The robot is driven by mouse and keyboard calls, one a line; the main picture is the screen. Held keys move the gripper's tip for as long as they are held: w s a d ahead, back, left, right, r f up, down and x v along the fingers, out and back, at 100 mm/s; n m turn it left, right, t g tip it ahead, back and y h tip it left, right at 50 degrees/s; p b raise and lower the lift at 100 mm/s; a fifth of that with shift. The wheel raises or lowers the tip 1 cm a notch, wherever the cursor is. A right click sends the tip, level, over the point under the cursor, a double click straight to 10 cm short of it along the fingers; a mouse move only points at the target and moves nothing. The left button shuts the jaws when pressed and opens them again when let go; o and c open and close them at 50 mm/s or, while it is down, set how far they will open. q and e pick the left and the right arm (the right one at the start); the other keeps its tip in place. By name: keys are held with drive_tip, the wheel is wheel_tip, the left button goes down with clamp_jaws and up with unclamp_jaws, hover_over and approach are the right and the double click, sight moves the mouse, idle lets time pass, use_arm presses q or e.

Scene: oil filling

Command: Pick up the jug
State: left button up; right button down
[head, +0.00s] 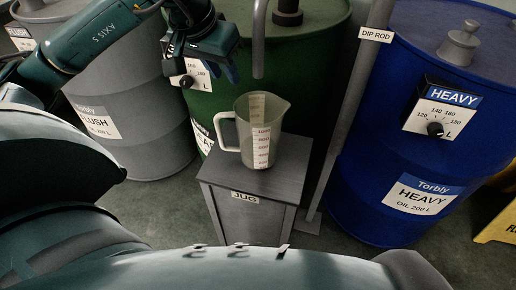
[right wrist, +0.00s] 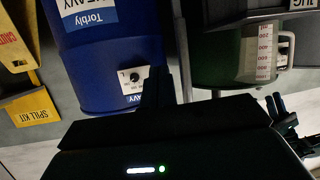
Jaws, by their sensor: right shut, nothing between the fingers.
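The jug (head: 275,130) is a translucent, pale beaker with a red-marked scale, a spout at right and a handle at left. It stands upright on a small grey stand (head: 282,181) labelled JUG. In the right wrist view the jug (right wrist: 262,55) appears turned over at the upper right. My left gripper (head: 210,78) points down in front of the green drum, above and left of the jug, apart from it; its fingers are spread and empty. My right gripper (right wrist: 157,75) shows as dark fingers in its wrist view, shut and empty, away from the jug.
A green drum (head: 210,105) stands behind the jug, with a pipe (head: 259,40) hanging above it. A grey drum (head: 150,120) is at left and a blue HEAVY drum (head: 370,150) at right. The dip rod post (head: 350,100) rises just right of the stand.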

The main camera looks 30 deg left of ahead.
use_arm(q)
hover_over(237, 100)
drive_tip(key=s, duration=0.2)
wheel_tip(237, 100, down, 4)
drive_tip(key=b+x, duration=0.1)
drive_tip(key=x, duration=0.4)
drive_tip(key=shift+s+a+f+b, duration=0.1)
drive_tip(key=shift+s+a+b, duration=0.05)
drive_tip(key=shift+b, duration=0.25)
drive_tip(key=shift+w+f, duration=0.25)
drive_tip(key=shift+f, duration=0.15)
use_arm(e)
drive_tip(key=shift+w+a+f+n+t+y, duration=0.2)
drive_tip(key=shift+w+f+n+t+y, duration=0.2)
drive_tip(key=shift+t, duration=0.2)
use_arm(q)
drive_tip(key=shift+c, duration=0.5)
clamp_jaws()
use_arm(e)
drive_tip(key=shift+r, duration=0.1)
